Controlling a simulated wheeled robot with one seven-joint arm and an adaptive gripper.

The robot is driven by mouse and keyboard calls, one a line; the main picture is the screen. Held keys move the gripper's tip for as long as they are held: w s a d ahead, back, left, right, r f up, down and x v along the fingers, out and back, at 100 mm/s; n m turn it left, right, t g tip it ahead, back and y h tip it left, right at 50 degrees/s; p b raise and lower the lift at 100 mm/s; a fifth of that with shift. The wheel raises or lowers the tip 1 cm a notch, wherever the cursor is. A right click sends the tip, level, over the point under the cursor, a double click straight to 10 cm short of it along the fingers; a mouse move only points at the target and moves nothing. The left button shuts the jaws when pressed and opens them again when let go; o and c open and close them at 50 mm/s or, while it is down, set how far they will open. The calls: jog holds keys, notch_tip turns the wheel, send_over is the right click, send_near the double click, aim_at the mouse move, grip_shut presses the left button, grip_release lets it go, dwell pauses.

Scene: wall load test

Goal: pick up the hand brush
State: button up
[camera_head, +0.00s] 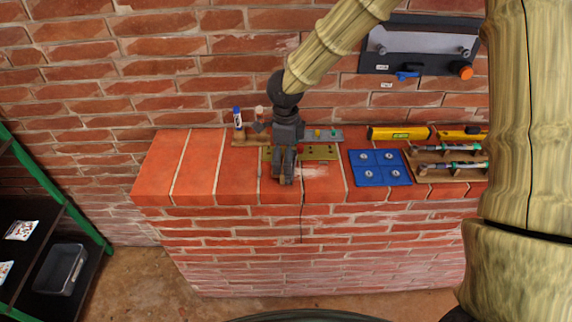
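My gripper (285,180) is dark grey and points down over the brick ledge, left of the blue panel. Its fingertips look close together, but whether they are open or shut is too small to tell. I see no clear hand brush. A small upright item with a pale tan top (259,112) stands on a wooden holder behind and left of my gripper; I cannot tell if it is the brush. My gripper hides part of that area and of the olive board (322,153) beside it.
The brick ledge (196,172) is clear at the left. A blue-and-white item (238,118) stands near the holder. To the right are a blue panel (379,181), a yellow level (398,133) and a wooden rack (427,173) of tools. A dark shelf with a grey bin (62,270) stands lower left.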

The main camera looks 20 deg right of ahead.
jog(key=shift+w+f+p, duration=0.1)
jog(key=shift+f+p, duration=0.3)
jog(key=shift+f, duration=1.45)
jog(key=c, duration=0.8)
jog(key=shift+r, duration=0.2)
jog(key=shift+r+b, duration=0.35)
jog(key=shift+r, duration=0.2)
jog(key=shift+r+b, duration=0.3)
jog(key=shift+r, duration=0.55)
jog(key=s+a+b, duration=0.1)
jog(key=s, duration=0.4)
jog(key=s+a+r+b, duration=0.1)
jog(key=s, duration=0.4)
jog(key=s+a+b, duration=0.1)
jog(key=s+b, duration=0.1)
jog(key=s, duration=0.3)
jog(key=shift+s+a+r, duration=0.2)
jog(key=shift+s+r, duration=0.15)
jog(key=shift+r, duration=0.05)
